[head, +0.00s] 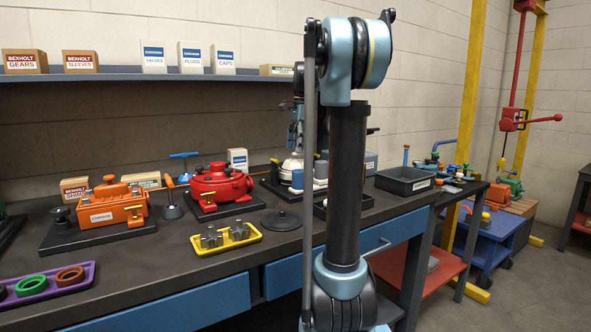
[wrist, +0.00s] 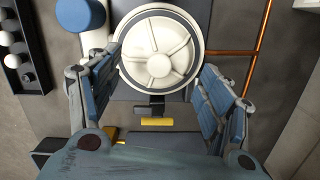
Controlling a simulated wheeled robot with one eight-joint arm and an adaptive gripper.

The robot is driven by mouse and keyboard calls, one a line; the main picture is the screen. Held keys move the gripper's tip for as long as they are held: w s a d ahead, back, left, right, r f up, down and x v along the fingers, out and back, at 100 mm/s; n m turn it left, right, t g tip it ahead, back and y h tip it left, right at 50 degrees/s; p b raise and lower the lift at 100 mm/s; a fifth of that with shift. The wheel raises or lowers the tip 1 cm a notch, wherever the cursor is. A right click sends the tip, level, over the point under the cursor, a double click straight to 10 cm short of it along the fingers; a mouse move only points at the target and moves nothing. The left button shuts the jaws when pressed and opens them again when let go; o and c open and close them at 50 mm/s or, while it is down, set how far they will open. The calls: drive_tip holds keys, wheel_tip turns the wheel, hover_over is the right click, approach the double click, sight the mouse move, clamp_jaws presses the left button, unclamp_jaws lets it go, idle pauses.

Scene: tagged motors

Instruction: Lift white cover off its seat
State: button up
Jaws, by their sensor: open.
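The white cover (wrist: 182,42) is a round ribbed lid with a central knob, seated on a white motor in the upper middle of the wrist view. In the head view the white motor (head: 291,166) stands on the bench, partly hidden behind my arm. My gripper (wrist: 160,65) is open, with one blue-padded finger to the left of the cover and one to the right. Nothing is held between the fingers. In the head view my gripper (head: 296,128) is above the white motor, largely hidden by the arm.
A blue cylinder (wrist: 80,14) stands left of the cover, and a yellow-ended lever (wrist: 157,122) lies below it. A copper pipe (wrist: 253,62) runs on the right. A red motor (head: 217,185) stands to the left, and a dark bin (head: 404,180) to the right.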

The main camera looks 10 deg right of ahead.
sight(296, 162)
drive_tip(key=shift+s+a+f, duration=0.1)
drive_tip(key=shift+a+f, duration=0.1)
drive_tip(key=shift+f, duration=1.5)
drive_tip(key=shift+s, duration=0.1)
clamp_jaws()
